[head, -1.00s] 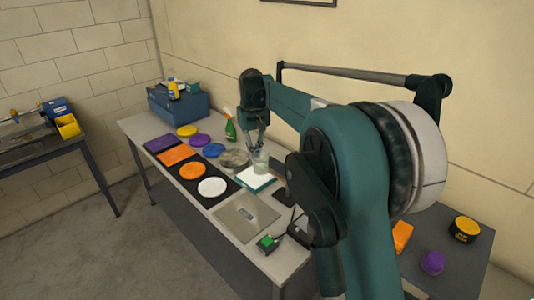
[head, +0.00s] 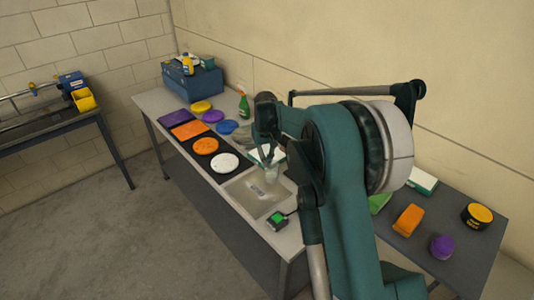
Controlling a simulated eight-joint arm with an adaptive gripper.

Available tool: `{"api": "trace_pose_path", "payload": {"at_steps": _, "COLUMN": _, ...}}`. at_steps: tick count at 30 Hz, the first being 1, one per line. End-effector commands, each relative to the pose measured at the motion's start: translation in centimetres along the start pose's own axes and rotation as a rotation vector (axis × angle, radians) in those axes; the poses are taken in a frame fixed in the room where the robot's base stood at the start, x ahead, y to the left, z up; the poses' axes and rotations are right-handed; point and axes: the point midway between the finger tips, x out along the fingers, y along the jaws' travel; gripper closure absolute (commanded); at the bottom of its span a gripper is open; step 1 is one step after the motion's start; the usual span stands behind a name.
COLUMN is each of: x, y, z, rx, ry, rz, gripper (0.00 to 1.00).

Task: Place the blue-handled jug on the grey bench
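A small translucent jug (head: 273,174) hangs at the fingertips of my gripper (head: 268,154) in the head view. It shows in front of the steel plate; its handle and its colour cannot be made out. My gripper points down and appears closed on the jug, though the contact is small and partly hidden. Two grey surfaces show: a long pale-grey bench (head: 233,190) under my gripper, and a darker grey bench (head: 466,226) at the right, partly behind my arm. A third dark bench (head: 50,128) stands at the left wall.
The long bench holds several round pads, a white pad (head: 224,163), a green spray bottle (head: 243,104), a blue toolbox (head: 193,82) and a green-topped device (head: 277,220). The right bench carries an orange block (head: 408,220), a purple piece (head: 442,246) and a black-yellow tin (head: 477,216).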

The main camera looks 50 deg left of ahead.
Motion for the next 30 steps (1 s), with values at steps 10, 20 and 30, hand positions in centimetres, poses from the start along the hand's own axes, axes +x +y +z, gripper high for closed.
{"api": "trace_pose_path", "payload": {"at_steps": 10, "x": 1.1, "y": 0.0, "z": 0.0, "rx": 0.000, "ry": 0.000, "rz": 0.000, "gripper": 1.00}}
{"api": "trace_pose_path", "payload": {"at_steps": 20, "x": 1.3, "y": 0.0, "z": 0.0, "rx": 0.000, "ry": 0.000, "rz": 0.000, "gripper": 1.00}}
{"api": "trace_pose_path", "payload": {"at_steps": 30, "x": 2.9, "y": 0.0, "z": 0.0, "rx": 0.000, "ry": 0.000, "rz": 0.000, "gripper": 1.00}}
